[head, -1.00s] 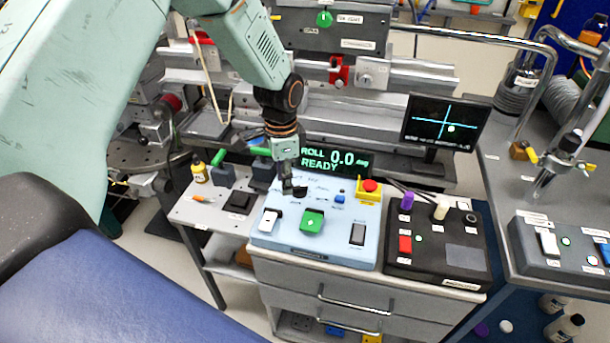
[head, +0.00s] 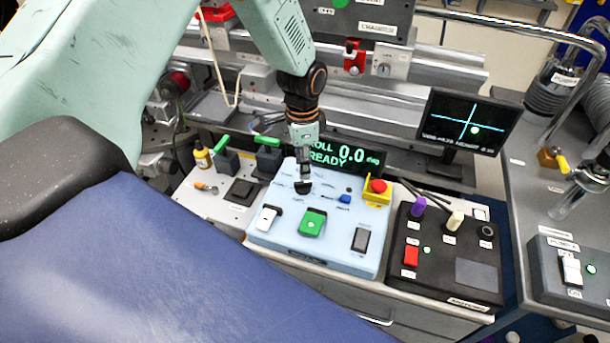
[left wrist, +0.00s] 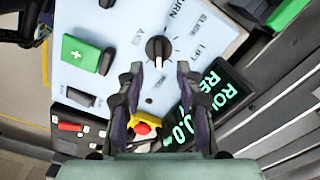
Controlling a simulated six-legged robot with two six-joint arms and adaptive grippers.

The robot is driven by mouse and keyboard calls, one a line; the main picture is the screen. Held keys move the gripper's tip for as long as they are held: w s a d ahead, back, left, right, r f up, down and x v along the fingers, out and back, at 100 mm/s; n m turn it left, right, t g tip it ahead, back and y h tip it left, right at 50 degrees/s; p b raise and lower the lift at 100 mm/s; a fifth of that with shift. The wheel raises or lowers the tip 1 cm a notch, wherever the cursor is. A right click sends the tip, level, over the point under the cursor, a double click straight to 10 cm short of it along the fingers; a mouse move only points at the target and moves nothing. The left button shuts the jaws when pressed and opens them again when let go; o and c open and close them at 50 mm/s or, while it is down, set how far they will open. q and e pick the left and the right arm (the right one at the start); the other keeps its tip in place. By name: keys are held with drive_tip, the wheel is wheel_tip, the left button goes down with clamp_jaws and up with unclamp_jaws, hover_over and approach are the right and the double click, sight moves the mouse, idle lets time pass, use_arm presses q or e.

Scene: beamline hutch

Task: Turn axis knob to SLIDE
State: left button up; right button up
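The pale blue control panel (head: 287,238) sits on the bench, carrying a black knob (head: 303,187) near its back. In the left wrist view the round knob (left wrist: 158,48) has a white pointer aimed down the picture, toward my gripper. The labels TURN, SLIDE and LIFT stand above and right of it, away from the pointer. My left gripper (head: 305,173) is over the knob in the head view. In the left wrist view its two fingers (left wrist: 158,78) are open, with the knob just beyond the gap between their tips; contact does not show. My right gripper is in neither view.
The panel also has a green button (head: 312,222), a white switch (head: 265,218) and a red button on a yellow base (head: 378,187). Behind it a display (head: 345,156) reads ROLL 0.0 deg READY. A black control box (head: 440,270) stands right, a monitor (head: 468,120) behind.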

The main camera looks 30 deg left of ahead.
sight(303, 182)
use_arm(q)
drive_tip(key=shift+s+d+f, duration=0.15)
drive_tip(key=shift+s+f, duration=0.1)
drive_tip(key=shift+f, duration=0.35)
drive_tip(key=shift+s+d+f, duration=0.1)
drive_tip(key=shift+s+f, duration=0.15)
drive_tip(key=shift+f, duration=0.35)
drive_tip(key=f, duration=0.1)
drive_tip(key=w+f, duration=0.1)
drive_tip(key=f, duration=0.1)
drive_tip(key=shift+w+a+f, duration=0.15)
drive_tip(key=shift+a+f, duration=0.05)
drive_tip(key=shift+a, duration=0.1)
drive_tip(key=shift+s+d+r, duration=0.25)
drive_tip(key=shift+s+r, duration=0.2)
drive_tip(key=shift+s, duration=0.05)
drive_tip(key=shift+c, duration=0.4)
drive_tip(key=shift+w+a+f, duration=0.2)
drive_tip(key=shift+w+f, duration=0.15)
drive_tip(key=shift+w, duration=0.1)
drive_tip(key=c, duration=0.6)
drive_tip(key=shift+s+r, duration=0.15)
drive_tip(key=shift+r, duration=0.05)
clamp_jaws()
